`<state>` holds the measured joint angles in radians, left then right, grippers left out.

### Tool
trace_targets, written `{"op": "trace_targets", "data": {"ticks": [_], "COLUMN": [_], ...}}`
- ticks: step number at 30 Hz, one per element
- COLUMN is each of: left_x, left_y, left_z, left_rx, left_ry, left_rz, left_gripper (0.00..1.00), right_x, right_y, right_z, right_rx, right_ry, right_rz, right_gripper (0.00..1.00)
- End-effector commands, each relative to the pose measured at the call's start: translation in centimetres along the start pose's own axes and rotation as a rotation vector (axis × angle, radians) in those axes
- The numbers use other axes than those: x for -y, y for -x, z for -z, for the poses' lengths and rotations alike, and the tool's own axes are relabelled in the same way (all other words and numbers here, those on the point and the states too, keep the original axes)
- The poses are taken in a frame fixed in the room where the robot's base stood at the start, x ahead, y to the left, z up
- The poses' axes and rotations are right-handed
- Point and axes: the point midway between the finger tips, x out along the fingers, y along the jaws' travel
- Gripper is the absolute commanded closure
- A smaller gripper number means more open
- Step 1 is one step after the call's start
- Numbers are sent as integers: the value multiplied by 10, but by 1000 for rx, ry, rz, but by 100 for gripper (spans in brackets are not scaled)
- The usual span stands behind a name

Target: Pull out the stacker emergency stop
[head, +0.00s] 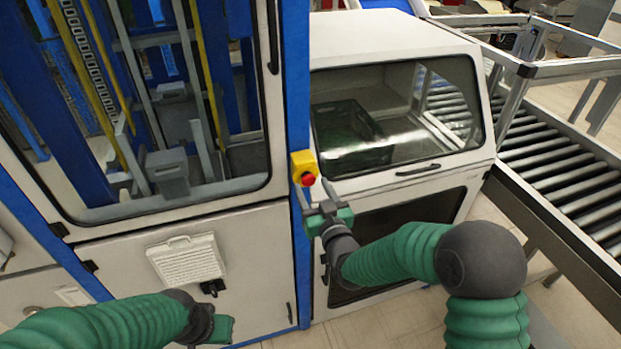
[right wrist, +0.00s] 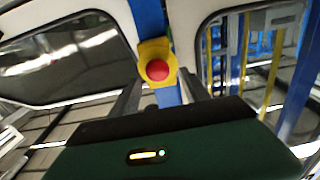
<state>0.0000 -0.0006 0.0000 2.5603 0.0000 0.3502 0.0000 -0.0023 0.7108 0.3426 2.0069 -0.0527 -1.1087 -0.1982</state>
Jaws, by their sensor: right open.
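The emergency stop is a red button (head: 308,179) on a yellow box (head: 301,160), fixed to the blue post of the stacker. In the right wrist view the red button (right wrist: 158,70) faces the camera, beyond the finger tips. My right gripper (head: 314,193) is open and empty just below and in front of the button, with its two fingers pointing up toward it. In the right wrist view the fingers stand apart on either side below the button, not visibly touching it. My left gripper (head: 222,330) is low at the bottom left, near the lower cabinet; its fingers do not show clearly.
The blue post (head: 297,80) stands between the stacker's glazed door and a white cabinet (head: 400,35) with a window and handle. A green crate (head: 350,133) shows behind that window. A roller conveyor (head: 560,165) runs at the right. Light floor shows below.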

Motion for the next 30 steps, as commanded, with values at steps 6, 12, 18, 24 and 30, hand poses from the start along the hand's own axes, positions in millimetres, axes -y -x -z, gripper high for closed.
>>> {"op": "trace_targets", "data": {"ticks": [6, 12, 18, 24, 30], "left_x": [0, 0, 0, 0, 0], "left_y": [7, 6, 6, 6, 6], "left_z": [2, 2, 2, 2, 2], "left_rx": [0, 0, 0, 0, 0], "left_ry": [0, 0, 0, 0, 0], "left_rz": [0, 0, 0, 0, 0], "left_gripper": [100, 100, 100, 100, 100], "right_x": [0, 0, 0, 0, 0], "right_y": [-24, -23, -23, -24, -24], "right_z": [0, 0, 0, -1, -2], "right_rx": [1, -1, 0, 2, 3], "right_ry": [-1, 0, 0, -1, -1], "right_rz": [0, 0, 0, 0, 0], "right_gripper": [46, 46, 66, 93, 100]}}
